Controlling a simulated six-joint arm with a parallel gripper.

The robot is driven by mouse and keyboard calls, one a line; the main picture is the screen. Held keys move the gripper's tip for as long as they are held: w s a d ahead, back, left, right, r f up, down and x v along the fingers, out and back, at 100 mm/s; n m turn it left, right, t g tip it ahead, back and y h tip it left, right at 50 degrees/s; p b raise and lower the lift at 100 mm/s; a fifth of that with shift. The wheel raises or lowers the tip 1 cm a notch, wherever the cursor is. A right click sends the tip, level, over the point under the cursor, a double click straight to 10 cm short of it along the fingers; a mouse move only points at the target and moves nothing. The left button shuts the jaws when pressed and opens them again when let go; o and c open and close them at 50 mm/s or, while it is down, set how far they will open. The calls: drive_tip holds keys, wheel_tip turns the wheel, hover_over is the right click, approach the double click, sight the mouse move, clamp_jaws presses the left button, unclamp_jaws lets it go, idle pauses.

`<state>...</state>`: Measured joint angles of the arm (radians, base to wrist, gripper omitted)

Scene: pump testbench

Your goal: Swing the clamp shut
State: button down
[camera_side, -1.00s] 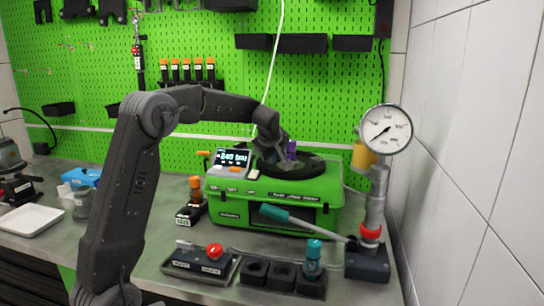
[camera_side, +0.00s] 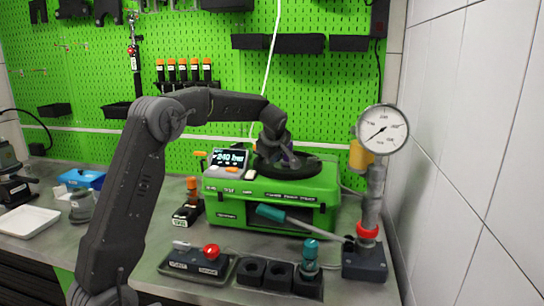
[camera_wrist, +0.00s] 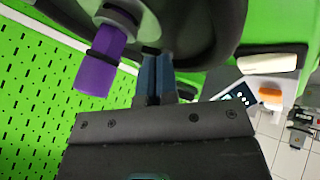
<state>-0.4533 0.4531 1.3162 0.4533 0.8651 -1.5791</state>
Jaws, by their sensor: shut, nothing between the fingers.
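A purple-handled part (camera_wrist: 98,62), which looks like the clamp's handle, hangs from a dark fitting at upper left in the wrist view. A little purple (camera_side: 287,155) also shows beside my gripper in the side view. It sits at the dark ring (camera_side: 303,167) on top of the green pump case (camera_side: 228,212). My gripper (camera_wrist: 154,62) is shut and empty, its blue-grey fingers close together just right of the purple handle, with their tips by the dark ring. I cannot tell whether they touch it. The clamp's full shape and swing position are hidden.
The case carries a display (camera_side: 229,158) reading 240 bar. A teal-handled lever (camera_side: 285,217) crosses the case's front toward the gauge column (camera_side: 373,200) at right. Black holders and a red-knob block (camera_side: 196,262) stand in front. The green pegboard is behind.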

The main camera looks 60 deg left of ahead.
drive_tip(key=shift+w+n+g, duration=0.45)
drive_tip(key=shift+n+g, duration=0.05)
drive_tip(key=shift+n, duration=0.3)
drive_tip(key=shift+w, duration=0.35)
idle(1.9)
idle(1.0)
drive_tip(key=c, duration=1.8)
unclamp_jaws()
drive_tip(key=v, duration=0.9)
drive_tip(key=shift+s+d, duration=0.2)
drive_tip(key=shift+s, duration=0.1)
drive_tip(key=shift+o, duration=0.7)
drive_tip(key=shift+s+a+r, duration=0.15)
drive_tip(key=o, duration=0.6)
drive_tip(key=s+a+n+h, duration=0.1)
drive_tip(key=a, duration=0.2)
drive_tip(key=s+a+f+n+h, duration=0.1)
drive_tip(key=a+n+h, duration=0.1)
drive_tip(key=a, duration=0.1)
drive_tip(key=s+a+f+n+h, duration=0.1)
drive_tip(key=a+n+h, duration=0.1)
drive_tip(key=shift+a, duration=0.4)
drive_tip(key=s+a+r+n+t+h, duration=0.4)
drive_tip(key=s+a+t+h, duration=0.15)
drive_tip(key=a, duration=0.55)
drive_tip(key=shift+y, duration=0.35)
drive_tip(key=x, duration=1.2)
drive_tip(key=shift+w+d+f, duration=0.15)
drive_tip(key=shift+w+f, duration=0.05)
drive_tip(key=shift+f, duration=0.15)
